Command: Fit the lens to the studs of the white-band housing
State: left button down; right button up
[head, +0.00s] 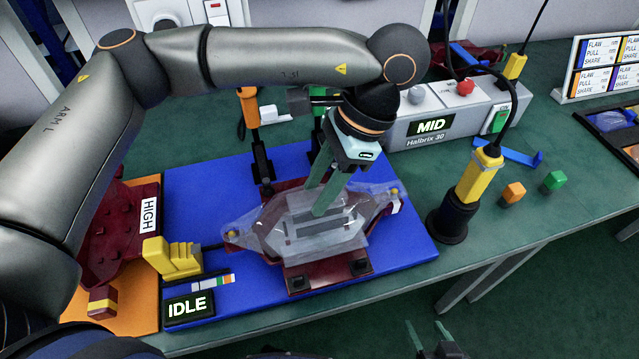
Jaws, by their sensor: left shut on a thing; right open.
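The clear lens (312,238) lies over a dark red housing (248,228) on the blue mat. A small white band (396,206) shows at the housing's right end. A yellowish stud shows at each end of the housing, beside the lens edges. My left gripper (322,200) points down from above and is shut on the lens near its middle. The fingers and lens cover most of the housing; I cannot tell whether the lens touches it all round. My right gripper (432,338) is open and empty at the bottom edge, clear of the table.
The blue mat (205,190) carries clamps, a yellow hand-shaped block (172,258) and an IDLE display (190,307). A red part marked HIGH (118,235) lies left. A MID unit (450,115) stands behind.

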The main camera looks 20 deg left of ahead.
pick_arm(q)
jog(key=shift+f+b, duration=0.4)
jog(key=shift+f, duration=0.2)
dwell(0.5)
jog(key=shift+f+b, duration=0.1)
jog(key=shift+b, duration=0.25)
jog(key=shift+f, duration=0.15)
jog(key=shift+c, duration=1.8)
grip_release()
